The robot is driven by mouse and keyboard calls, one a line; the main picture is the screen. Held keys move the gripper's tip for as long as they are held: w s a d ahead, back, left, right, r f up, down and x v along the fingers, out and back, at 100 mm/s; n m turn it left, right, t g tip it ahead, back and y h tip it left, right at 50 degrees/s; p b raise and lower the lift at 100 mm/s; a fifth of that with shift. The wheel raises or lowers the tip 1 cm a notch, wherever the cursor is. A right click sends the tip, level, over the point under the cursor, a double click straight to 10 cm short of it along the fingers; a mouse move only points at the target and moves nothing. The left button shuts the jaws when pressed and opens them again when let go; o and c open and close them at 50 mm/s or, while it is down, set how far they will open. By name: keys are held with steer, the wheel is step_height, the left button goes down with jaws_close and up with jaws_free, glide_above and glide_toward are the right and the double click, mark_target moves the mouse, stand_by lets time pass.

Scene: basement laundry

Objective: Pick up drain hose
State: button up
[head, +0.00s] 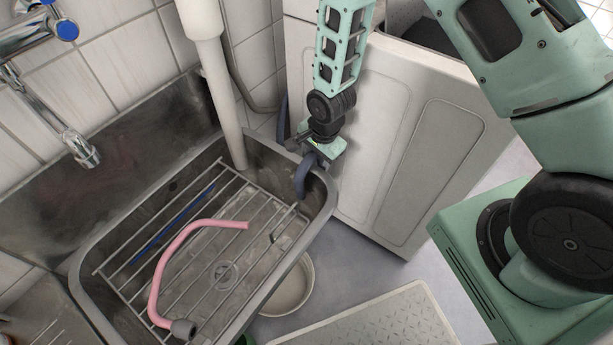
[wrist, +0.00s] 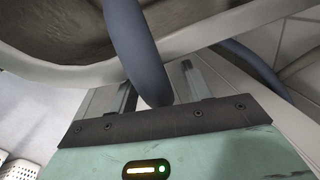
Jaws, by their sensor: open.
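The drain hose is a blue-grey tube that hooks over the sink's right rim; its end (head: 302,178) hangs inside the sink in the head view. In the wrist view the hose (wrist: 138,48) runs down between my two fingers, close to the palm. My gripper (head: 312,157) is at the sink's right back corner, around the upper bend of the hose. The fingers (wrist: 161,85) are open, one on each side of the hose. The bend itself is mostly hidden behind my gripper in the head view.
The steel sink (head: 322,208) holds a wire rack (head: 190,240), a pink hose (head: 172,255) and a blue rod (head: 172,225). A white washing machine (head: 410,160) stands close on the right. A white pipe (head: 222,90) rises behind. A round bowl (head: 293,290) is on the floor.

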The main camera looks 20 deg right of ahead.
jaws_close()
steer(key=shift+r, duration=0.15)
